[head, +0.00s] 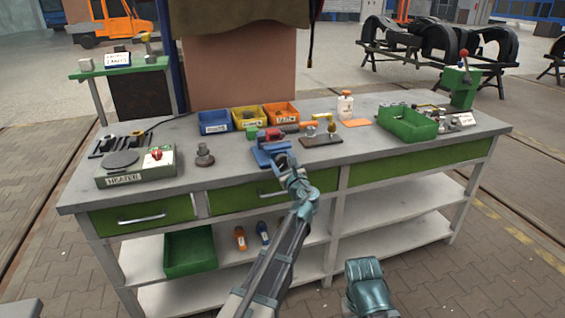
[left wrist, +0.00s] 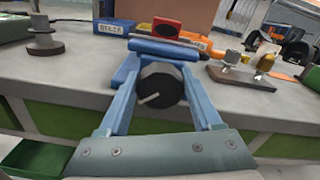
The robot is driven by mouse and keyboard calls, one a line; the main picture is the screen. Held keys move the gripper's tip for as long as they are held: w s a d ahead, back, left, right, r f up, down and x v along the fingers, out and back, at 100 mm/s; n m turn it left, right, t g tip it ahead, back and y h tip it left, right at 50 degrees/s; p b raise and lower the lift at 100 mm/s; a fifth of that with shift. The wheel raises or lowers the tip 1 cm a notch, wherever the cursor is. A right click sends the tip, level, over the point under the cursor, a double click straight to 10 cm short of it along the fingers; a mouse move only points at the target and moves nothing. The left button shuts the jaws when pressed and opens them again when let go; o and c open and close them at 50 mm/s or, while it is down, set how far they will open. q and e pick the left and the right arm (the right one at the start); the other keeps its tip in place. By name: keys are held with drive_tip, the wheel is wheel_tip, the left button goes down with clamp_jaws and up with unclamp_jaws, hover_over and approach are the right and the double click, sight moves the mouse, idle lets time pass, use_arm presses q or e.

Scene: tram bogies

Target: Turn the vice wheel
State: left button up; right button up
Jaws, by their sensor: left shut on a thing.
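The small blue vice (head: 270,151) stands at the front edge of the workbench. It also shows in the left wrist view (left wrist: 165,50), with its black round wheel (left wrist: 161,86) facing me. A white line on the wheel slants from its middle down to the left. My left gripper (head: 286,168) reaches the vice from the front. In the left wrist view its two blue fingers (left wrist: 160,92) lie on either side of the wheel and are shut on it. In the head view the gripper hides the wheel.
Blue, yellow and orange bins (head: 249,118) stand behind the vice. A heater (head: 135,168) is at the left, and a green tray (head: 407,124) and green lever press (head: 461,85) at the right. A brown board (head: 321,140) with metal parts lies right of the vice.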

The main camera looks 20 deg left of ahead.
idle(0.4)
use_arm(q)
drive_tip(key=o, duration=1.4)
drive_tip(key=v, duration=1.4)
drive_tip(key=shift+a, duration=0.15)
